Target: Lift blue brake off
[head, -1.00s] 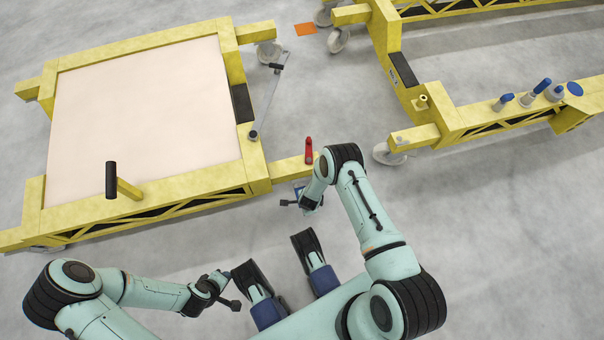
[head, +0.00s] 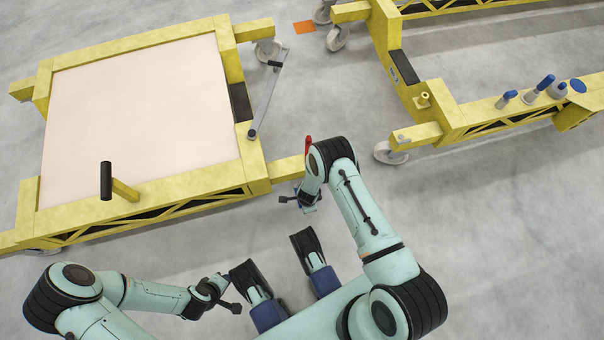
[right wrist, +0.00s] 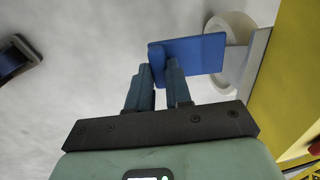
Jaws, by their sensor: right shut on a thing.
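The blue brake (right wrist: 200,54) is a flat blue pedal beside a pale caster wheel (right wrist: 236,40) in the right wrist view. My right gripper (right wrist: 161,72) is shut on the raised near edge of the pedal, one finger on each side. In the head view my right gripper is mostly hidden under its own wrist, beside the corner beam of the left trolley (head: 285,170). The brake is hidden there. My left gripper (head: 228,290) hangs low at the left, away from the trolley; its fingers are too small to read.
A red lever (head: 308,142) on the beam end is partly behind my right arm. A grey rod (head: 266,103) and a black handle (head: 106,181) are on the left trolley. A second yellow trolley (head: 440,120) stands at the right.

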